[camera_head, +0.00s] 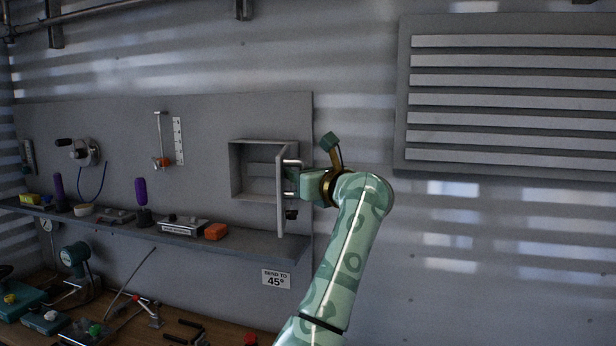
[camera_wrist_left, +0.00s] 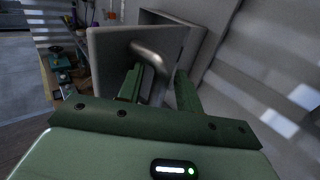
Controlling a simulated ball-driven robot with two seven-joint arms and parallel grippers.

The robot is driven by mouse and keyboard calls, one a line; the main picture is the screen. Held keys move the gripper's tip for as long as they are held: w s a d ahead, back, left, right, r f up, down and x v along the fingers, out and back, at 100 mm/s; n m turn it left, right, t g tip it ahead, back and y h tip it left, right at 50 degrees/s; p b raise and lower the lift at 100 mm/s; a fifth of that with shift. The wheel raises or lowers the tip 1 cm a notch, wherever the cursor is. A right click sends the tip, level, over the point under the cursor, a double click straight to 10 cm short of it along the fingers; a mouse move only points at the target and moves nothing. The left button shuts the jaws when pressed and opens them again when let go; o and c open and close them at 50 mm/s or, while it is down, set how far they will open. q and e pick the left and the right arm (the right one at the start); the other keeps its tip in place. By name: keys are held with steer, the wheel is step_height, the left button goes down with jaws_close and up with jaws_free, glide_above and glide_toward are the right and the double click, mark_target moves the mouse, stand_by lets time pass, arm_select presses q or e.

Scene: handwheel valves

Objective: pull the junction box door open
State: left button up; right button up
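The junction box (camera_head: 236,170) is a grey open-fronted box on the wall panel. Its door (camera_head: 281,215) is hinged on the box's right side and stands swung well out, nearly edge-on in the head view. In the left wrist view the door (camera_wrist_left: 110,60) is a flat grey plate in front of the box (camera_wrist_left: 195,28). A shiny bent bar handle (camera_wrist_left: 152,57) is on its face. My left gripper (camera_head: 296,180) is at the handle side of the door. Its fingers (camera_wrist_left: 158,90) are apart, one on each side of the handle, with a gap showing. My right gripper is out of view.
A shelf (camera_head: 250,243) with tools and an orange block (camera_head: 216,231) runs below the box. A workbench with clutter lies lower left. A louvred vent (camera_head: 510,95) is on the wall at right. The wall area right of the arm is clear.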

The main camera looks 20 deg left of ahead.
arm_select(q)
steer(key=b+v, duration=0.2)
steer(key=v, duration=1.4)
steer(key=shift+b, duration=0.4)
steer(key=shift+s+d, duration=0.1)
